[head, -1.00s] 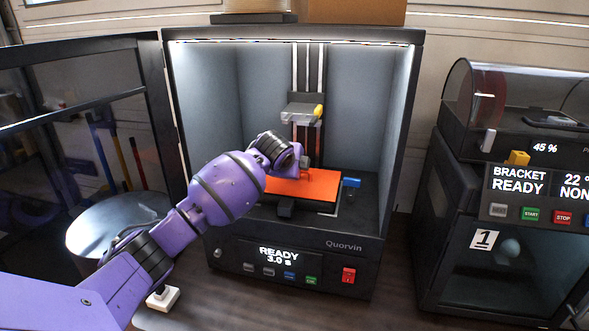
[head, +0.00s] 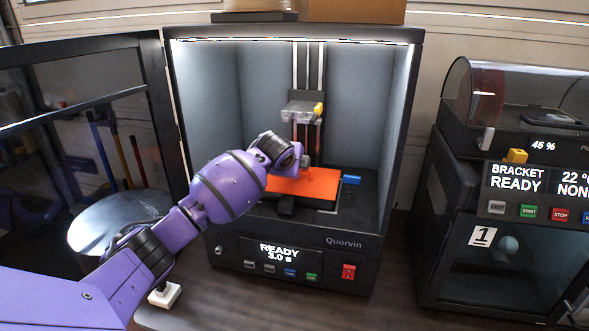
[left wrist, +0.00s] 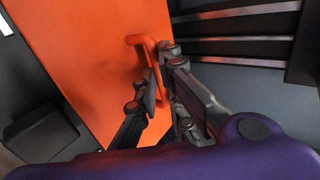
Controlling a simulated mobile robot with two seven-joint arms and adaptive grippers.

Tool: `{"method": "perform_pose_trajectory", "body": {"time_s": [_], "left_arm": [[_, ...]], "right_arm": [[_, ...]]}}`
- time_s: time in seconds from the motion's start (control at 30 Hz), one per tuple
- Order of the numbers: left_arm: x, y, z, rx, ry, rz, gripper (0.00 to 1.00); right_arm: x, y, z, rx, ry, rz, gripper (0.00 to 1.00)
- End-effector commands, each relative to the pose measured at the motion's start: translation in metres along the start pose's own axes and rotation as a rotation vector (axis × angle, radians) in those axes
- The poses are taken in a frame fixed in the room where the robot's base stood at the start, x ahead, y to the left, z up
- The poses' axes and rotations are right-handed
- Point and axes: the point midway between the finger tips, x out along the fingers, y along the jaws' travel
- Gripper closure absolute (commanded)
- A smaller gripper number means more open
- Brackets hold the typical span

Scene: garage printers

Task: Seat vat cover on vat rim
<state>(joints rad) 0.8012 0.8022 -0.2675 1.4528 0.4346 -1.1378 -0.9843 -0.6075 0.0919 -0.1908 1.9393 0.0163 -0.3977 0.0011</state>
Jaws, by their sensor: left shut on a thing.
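The vat cover (head: 318,183) is a flat orange plate inside the open printer. It lies over the vat on the dark deck, below the raised build platform (head: 303,110). I cannot tell whether it rests fully on the vat rim, which is mostly hidden under it. My left gripper (left wrist: 162,68) is shut on the cover's orange handle (left wrist: 142,40), which shows between and beyond the fingertips in the left wrist view. In the head view my wrist hides the cover's left part and most of the fingers. My right gripper is not in view.
A blue piece (head: 351,179) sits on the deck right of the cover. The printer's side walls (head: 376,120) bound the space. Another printer (head: 500,240) stands at right.

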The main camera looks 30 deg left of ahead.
Motion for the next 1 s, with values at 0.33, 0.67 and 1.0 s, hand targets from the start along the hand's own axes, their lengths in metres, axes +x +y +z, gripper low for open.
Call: {"method": "perform_pose_trajectory", "body": {"time_s": [0.33,0.67,1.0], "left_arm": [[0.0,0.0,0.0,0.0,0.0,0.0,0.7],[-0.006,0.0,0.0,0.001,0.001,-0.002,0.7],[-0.072,0.0,0.001,0.003,0.0,-0.003,0.7]], "right_arm": [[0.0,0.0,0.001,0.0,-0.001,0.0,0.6],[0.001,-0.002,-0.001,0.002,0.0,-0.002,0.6],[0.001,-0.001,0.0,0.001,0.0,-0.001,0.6]]}}
